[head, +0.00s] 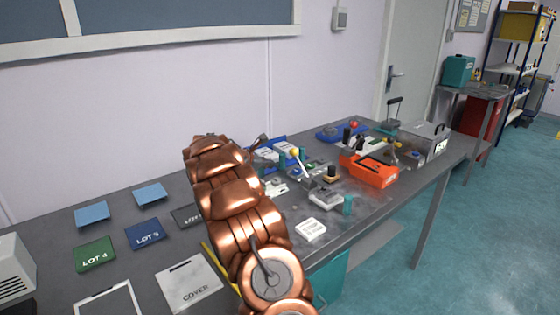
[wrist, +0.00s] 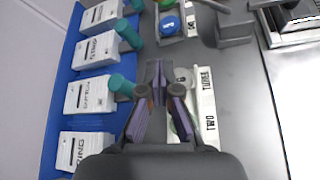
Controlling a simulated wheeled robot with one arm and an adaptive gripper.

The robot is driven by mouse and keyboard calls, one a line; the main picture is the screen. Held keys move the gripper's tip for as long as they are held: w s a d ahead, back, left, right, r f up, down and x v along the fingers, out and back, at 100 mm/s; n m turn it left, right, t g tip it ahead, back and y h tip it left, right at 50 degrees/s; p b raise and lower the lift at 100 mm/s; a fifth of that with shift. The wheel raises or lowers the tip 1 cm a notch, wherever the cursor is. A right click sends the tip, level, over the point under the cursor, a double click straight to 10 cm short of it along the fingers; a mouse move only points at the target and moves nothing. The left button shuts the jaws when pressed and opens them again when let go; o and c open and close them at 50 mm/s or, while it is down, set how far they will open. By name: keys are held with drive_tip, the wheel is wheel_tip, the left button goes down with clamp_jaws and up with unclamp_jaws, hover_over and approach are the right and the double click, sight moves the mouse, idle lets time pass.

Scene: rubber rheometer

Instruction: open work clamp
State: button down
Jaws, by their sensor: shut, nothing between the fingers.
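My gripper (wrist: 158,75) is shut and empty in the wrist view, its purple-lined fingers together above the bench. Below and beside the fingertips is a white plate (wrist: 207,105) lettered TIMER and TWO, partly covered by the fingers. A grey bracket-like part (wrist: 232,30) stands up and to the right of the fingertips, apart from them. In the head view a lever with a yellow knob (head: 295,153) rises from the bench equipment. I cannot tell for sure which part is the work clamp. My copper arm hides part of the bench there.
A blue tray (wrist: 63,75) with white labelled blocks and teal cylinders lies left of my gripper. A blue round knob (wrist: 169,25) is ahead. An orange box (head: 370,172) and a grey case (head: 422,140) stand further right on the bench.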

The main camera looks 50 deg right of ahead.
drive_tip(key=p+x, duration=0.2)
drive_tip(key=x, duration=0.7)
drive_tip(key=shift+d, duration=0.1)
drive_tip(key=shift+s+d+r, duration=0.1)
drive_tip(key=shift+d, duration=0.1)
drive_tip(key=r, duration=0.1)
drive_tip(key=s+r+p, duration=0.1)
drive_tip(key=r, duration=0.1)
drive_tip(key=shift+s+d+r, duration=0.15)
drive_tip(key=shift+s, duration=0.05)
